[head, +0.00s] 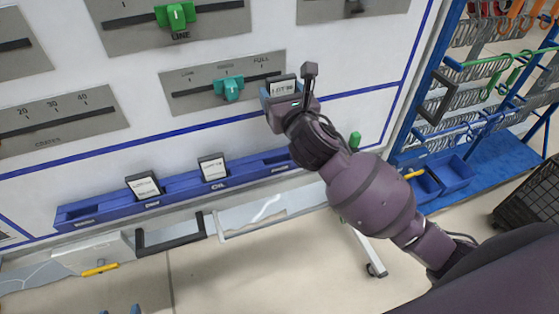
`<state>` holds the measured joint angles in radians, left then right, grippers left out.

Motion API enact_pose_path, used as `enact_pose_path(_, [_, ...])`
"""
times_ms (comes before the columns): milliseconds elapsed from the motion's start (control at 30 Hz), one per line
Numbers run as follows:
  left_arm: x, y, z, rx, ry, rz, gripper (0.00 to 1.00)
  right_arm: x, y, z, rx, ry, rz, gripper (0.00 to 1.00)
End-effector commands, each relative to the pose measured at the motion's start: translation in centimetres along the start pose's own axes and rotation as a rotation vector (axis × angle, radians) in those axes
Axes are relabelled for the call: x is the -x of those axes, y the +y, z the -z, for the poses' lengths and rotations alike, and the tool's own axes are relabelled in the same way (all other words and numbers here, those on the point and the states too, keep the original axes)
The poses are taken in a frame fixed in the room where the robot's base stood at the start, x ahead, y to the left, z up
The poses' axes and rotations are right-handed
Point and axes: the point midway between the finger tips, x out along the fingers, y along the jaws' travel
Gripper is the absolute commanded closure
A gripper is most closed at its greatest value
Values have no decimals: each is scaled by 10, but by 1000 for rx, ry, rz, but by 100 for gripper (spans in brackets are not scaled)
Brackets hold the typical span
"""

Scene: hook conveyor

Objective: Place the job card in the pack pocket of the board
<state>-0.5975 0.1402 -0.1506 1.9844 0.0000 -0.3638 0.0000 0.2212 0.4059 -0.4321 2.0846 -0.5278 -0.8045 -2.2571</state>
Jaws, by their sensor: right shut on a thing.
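The job card (284,88), white with a dark edge and print that looks like "LOT" and a number, is in my right gripper (291,103). That gripper is shut on it in front of the board (230,135), beside the lower slider panel. The blue pocket rail (105,212) runs along the board's lower edge, below and left of the gripper. The right pocket (277,161) shows no card and is partly hidden by my right arm. The pocket labels are too small to read surely. My left gripper is out of view.
A slider panel with a teal knob (228,88) lies just left of the gripper. A green-knob slider (177,16) is above. A blue hook rack (480,95) with blue bins stands at the right. A dark crate (527,196) sits on the floor there.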

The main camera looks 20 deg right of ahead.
Motion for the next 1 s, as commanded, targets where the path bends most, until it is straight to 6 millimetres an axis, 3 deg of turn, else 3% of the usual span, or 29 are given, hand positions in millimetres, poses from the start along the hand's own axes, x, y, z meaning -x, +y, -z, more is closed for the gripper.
enact_pose_path(100, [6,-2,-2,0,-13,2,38,-9,3,-16,6,2,-2,56])
enact_pose_path(267, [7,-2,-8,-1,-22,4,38,-12,4,-8,5,9,0,56])
enact_pose_path(800, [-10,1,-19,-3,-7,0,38,-11,4,109,3,11,0,56])
enact_pose_path(1000, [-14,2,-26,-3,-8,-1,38,-11,4,135,4,8,-1,56])
